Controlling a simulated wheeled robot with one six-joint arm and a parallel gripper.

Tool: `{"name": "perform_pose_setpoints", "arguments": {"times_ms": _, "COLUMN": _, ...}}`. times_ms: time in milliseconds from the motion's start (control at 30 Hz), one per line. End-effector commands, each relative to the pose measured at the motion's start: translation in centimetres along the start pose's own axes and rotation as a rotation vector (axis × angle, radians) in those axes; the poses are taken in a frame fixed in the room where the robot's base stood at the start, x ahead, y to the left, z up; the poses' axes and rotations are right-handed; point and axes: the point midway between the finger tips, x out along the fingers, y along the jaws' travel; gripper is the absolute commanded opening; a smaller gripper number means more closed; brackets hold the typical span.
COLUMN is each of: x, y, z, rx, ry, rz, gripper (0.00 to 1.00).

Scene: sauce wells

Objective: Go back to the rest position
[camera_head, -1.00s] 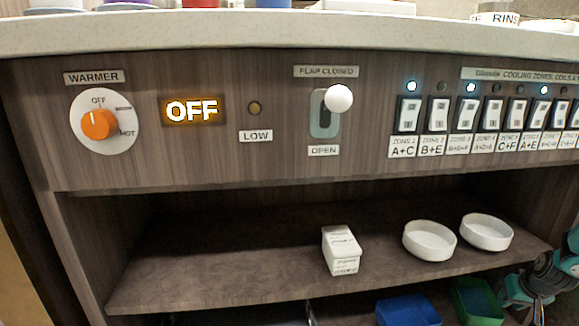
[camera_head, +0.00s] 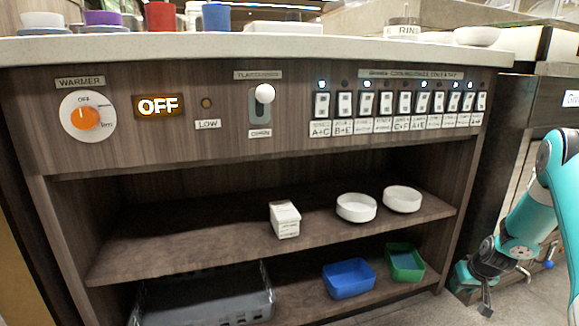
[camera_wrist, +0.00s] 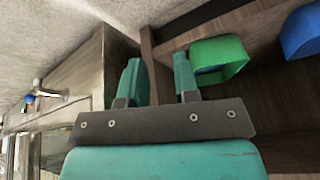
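My gripper (camera_head: 485,296) hangs low at the right in the head view, beside the right end of the counter unit and above the floor. In the wrist view my gripper (camera_wrist: 158,76) shows two teal fingers standing apart with nothing between them. My teal arm bends down from the right edge of the head view. The rest position itself is not marked in any view.
The counter front carries an orange warmer knob (camera_head: 86,118), an "OFF" display (camera_head: 158,105), a flap lever (camera_head: 265,94) and several zone switches. White dishes (camera_head: 356,208) and a small box (camera_head: 285,219) stand on the shelf. Blue (camera_head: 349,279) and green (camera_head: 405,263) bins sit below.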

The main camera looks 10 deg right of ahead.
Motion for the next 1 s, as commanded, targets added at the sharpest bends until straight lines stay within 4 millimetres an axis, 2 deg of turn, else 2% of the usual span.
{"name": "perform_pose_setpoints", "arguments": {"times_ms": 367, "x": -4.6, "y": -5.0, "z": -2.5, "rx": -0.054, "ry": -0.011, "rz": -0.05, "gripper": 0.29}}
{"name": "perform_pose_setpoints", "arguments": {"times_ms": 467, "x": -6.5, "y": -7.0, "z": -3.3, "rx": -0.076, "ry": -0.016, "rz": -0.071, "gripper": 0.29}}
{"name": "perform_pose_setpoints", "arguments": {"times_ms": 667, "x": -12.0, "y": -12.5, "z": -4.9, "rx": -0.138, "ry": -0.033, "rz": -0.126, "gripper": 0.29}}
{"name": "perform_pose_setpoints", "arguments": {"times_ms": 767, "x": -16.1, "y": -16.4, "z": -5.5, "rx": -0.185, "ry": -0.048, "rz": -0.165, "gripper": 0.29}}
{"name": "perform_pose_setpoints", "arguments": {"times_ms": 867, "x": -21.7, "y": -21.6, "z": -5.4, "rx": -0.252, "ry": -0.07, "rz": -0.215, "gripper": 0.29}}
{"name": "perform_pose_setpoints", "arguments": {"times_ms": 1000, "x": -30.4, "y": -28.8, "z": -3.5, "rx": -0.361, "ry": -0.116, "rz": -0.291, "gripper": 0.29}}
